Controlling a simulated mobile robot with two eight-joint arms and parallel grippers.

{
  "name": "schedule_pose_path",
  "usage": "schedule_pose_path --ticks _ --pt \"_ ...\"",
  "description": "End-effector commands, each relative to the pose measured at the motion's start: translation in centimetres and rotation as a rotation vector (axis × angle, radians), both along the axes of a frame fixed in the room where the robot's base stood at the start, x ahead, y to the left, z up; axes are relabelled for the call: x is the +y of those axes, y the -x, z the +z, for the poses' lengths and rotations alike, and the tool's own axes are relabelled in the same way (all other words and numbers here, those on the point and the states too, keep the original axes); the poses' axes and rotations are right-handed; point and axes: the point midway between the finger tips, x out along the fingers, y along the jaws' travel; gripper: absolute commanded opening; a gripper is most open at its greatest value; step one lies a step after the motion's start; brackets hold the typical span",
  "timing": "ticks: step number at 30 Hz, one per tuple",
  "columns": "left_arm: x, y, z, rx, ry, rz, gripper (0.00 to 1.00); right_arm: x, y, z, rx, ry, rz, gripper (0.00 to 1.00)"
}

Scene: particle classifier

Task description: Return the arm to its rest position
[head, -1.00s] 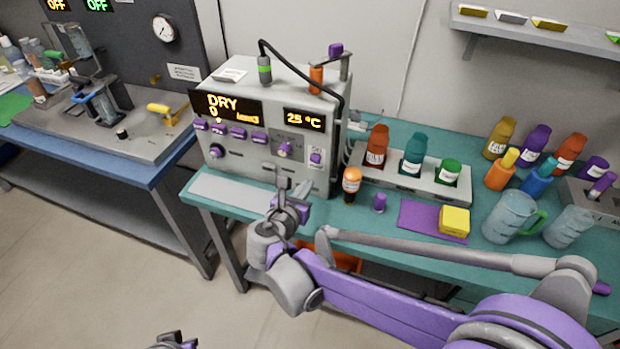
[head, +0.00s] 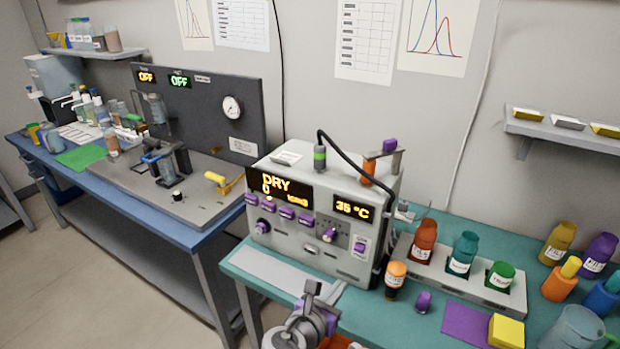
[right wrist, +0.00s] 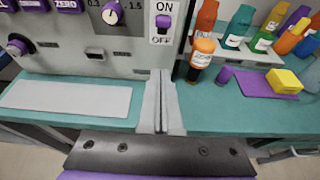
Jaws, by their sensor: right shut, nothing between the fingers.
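My right gripper (head: 318,292) is at the bottom middle of the head view, in front of the classifier machine (head: 310,258) and over the front edge of the teal bench. In the right wrist view its fingers (right wrist: 160,78) are shut together with nothing between them, pointing at the machine's lower front. The machine's displays read DRY, 0 and 35 °C. Most of my right arm lies below the head view. My left gripper is not in view.
An orange-capped bottle (head: 395,280), a purple cap (head: 423,302), a bottle rack (head: 470,281), and a yellow sponge (head: 506,331) on a purple mat (head: 466,325) stand right of the machine. A blue bench (head: 185,236) stands left. Floor space shows at lower left.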

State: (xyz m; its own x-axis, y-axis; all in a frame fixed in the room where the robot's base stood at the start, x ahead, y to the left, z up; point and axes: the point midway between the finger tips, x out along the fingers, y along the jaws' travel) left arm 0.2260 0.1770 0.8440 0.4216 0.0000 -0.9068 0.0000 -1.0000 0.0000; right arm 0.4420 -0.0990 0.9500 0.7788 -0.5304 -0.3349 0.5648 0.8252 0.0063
Motion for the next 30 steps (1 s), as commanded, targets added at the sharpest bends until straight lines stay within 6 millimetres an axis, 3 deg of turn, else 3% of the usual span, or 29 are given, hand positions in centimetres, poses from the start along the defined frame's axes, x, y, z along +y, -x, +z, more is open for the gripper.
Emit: schedule_pose_path --ticks 5,9,12,16,21,25,30 --pt "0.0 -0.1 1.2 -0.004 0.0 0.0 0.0 -3.5 2.2 -0.4 -0.025 -0.249 -0.14 0.0" --pt "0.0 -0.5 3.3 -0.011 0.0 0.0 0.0 -8.0 7.2 -1.5 -0.113 -0.733 -0.463 0.0" --pt "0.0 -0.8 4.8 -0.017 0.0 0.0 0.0 -9.6 11.5 -2.1 -0.222 -1.114 -0.774 0.0" --pt "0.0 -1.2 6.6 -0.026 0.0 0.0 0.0 -9.7 16.0 -2.4 -0.386 -1.537 -1.183 0.0" --pt "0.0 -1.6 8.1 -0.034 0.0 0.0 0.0 -8.5 19.0 -2.2 -0.553 -1.884 -1.589 0.0" --pt "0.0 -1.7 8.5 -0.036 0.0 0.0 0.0 -7.9 19.7 -2.1 -0.61 -1.994 -1.739 0.0" --pt "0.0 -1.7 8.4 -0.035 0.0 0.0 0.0 -7.7 19.8 -2.2 -0.62 -2.014 -1.769 0.0"
